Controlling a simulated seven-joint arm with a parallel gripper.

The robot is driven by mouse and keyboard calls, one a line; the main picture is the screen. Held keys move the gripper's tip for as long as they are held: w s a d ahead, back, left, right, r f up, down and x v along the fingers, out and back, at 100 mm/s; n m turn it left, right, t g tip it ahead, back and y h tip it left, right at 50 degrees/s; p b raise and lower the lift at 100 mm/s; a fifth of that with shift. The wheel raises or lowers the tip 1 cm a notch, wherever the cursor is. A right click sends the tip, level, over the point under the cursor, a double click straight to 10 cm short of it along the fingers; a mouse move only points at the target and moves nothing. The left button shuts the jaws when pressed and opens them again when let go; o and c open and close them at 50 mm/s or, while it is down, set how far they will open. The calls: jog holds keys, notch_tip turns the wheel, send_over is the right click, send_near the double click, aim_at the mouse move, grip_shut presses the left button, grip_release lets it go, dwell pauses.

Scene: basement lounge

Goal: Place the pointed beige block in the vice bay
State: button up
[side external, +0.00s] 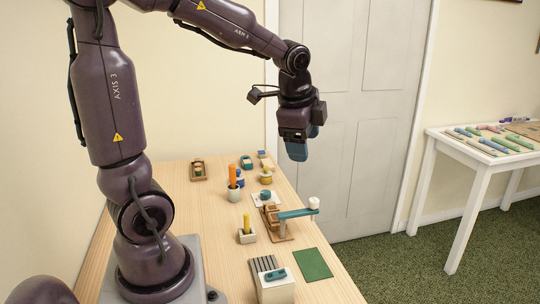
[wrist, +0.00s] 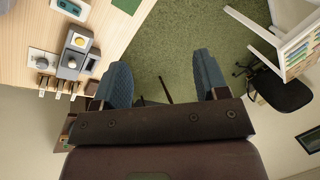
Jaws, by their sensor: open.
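My gripper (side external: 297,150) is raised well above the far right part of the table, in front of the grey door. The gripper is open and empty. I cannot surely pick out the pointed beige block; a small beige piece (side external: 264,155) lies at the table's far end, too small to tell its shape. I cannot surely tell which fixture is the vice; a brown wooden fixture (side external: 271,217) stands mid-table.
A teal arm (side external: 297,213) with a white knob juts over the right edge. An orange stick (side external: 232,174) and a yellow stick (side external: 246,223) stand upright in holders. A green mat (side external: 312,264) and a white box (side external: 276,291) are nearer.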

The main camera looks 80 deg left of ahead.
jog(key=s+d+r+n+t+h, duration=0.2)
jog(key=s+d+r+n, duration=0.1)
jog(key=s+d+n, duration=0.4)
jog(key=s+d, duration=0.3)
jog(key=d, duration=0.2)
jog(key=shift+n+t, duration=0.3)
jog(key=shift+n, duration=0.1)
jog(key=shift+c, duration=0.2)
